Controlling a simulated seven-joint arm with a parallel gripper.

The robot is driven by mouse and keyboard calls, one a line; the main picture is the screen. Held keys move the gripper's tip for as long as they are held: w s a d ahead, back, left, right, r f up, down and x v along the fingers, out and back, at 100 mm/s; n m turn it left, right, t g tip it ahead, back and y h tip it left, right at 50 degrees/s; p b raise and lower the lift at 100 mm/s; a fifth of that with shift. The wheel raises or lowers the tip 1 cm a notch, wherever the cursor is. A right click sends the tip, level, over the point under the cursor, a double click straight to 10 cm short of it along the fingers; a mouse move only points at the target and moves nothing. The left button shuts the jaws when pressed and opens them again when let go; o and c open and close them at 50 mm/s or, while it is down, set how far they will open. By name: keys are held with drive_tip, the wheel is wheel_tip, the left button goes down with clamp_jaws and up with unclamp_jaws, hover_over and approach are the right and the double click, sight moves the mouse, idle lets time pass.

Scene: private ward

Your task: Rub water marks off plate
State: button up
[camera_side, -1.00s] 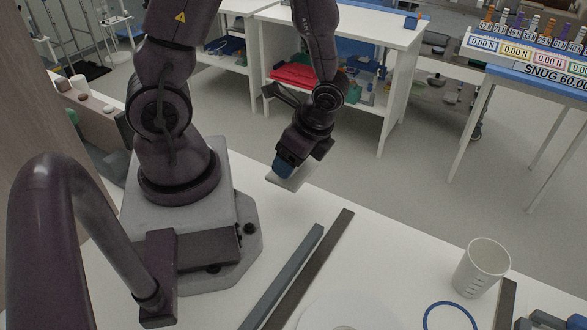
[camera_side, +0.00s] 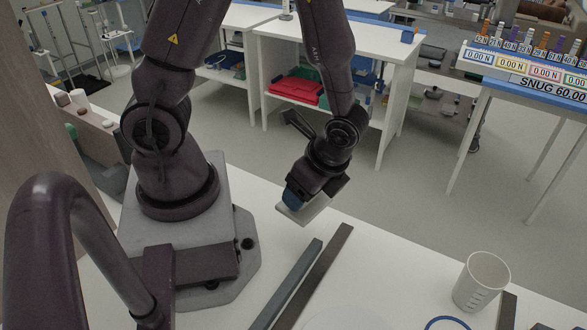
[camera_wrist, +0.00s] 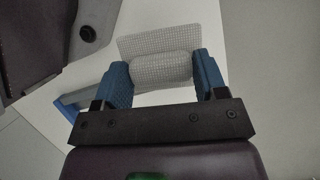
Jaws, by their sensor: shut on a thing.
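My gripper (camera_side: 294,198) is shut on a pale checked cloth pad (camera_side: 313,209). In the wrist view, the blue fingers of my gripper (camera_wrist: 163,80) pinch the pad's raised roll, and its flat part (camera_wrist: 135,47) spreads out beyond. The pad is in the air near the far edge of the white table, beyond the dark bars. The plate (camera_side: 347,319) shows only as a faint white curve at the bottom edge of the side view, well apart from the pad. Water marks cannot be made out.
A grey bar (camera_side: 288,283) and a dark bar (camera_side: 316,274) lie side by side on the table (camera_side: 400,275) between my base and the plate. A white measuring cup (camera_side: 482,283) stands at right, near a blue ring (camera_side: 447,322). Another dark bar (camera_side: 506,311) lies beside the cup.

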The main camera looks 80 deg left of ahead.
drive_tip(key=s+d+n+g+h, duration=0.3)
drive_tip(key=d+n, duration=0.8)
drive_tip(key=d, duration=1.2)
drive_tip(key=shift+t+h, duration=0.3)
drive_tip(key=shift+t, duration=0.2)
drive_tip(key=shift+w+d+f, duration=0.1)
drive_tip(key=shift+w+f, duration=0.05)
drive_tip(key=shift+f, duration=0.9)
drive_tip(key=shift+w+d+f, duration=0.1)
drive_tip(key=shift+w+f, duration=0.05)
drive_tip(key=shift+f, duration=0.85)
drive_tip(key=shift+w+f, duration=0.15)
drive_tip(key=shift+f, duration=1.65)
drive_tip(key=shift+w+d, duration=0.85)
drive_tip(key=shift+w, duration=0.05)
drive_tip(key=shift+c, duration=0.4)
drive_tip(key=shift+w+d, duration=1.75)
drive_tip(key=shift+w, duration=0.15)
drive_tip(key=shift+s+a, duration=2.65)
drive_tip(key=shift+s, duration=0.2)
wheel_tip(320, 180, up, 8)
drive_tip(key=shift+r, duration=0.15)
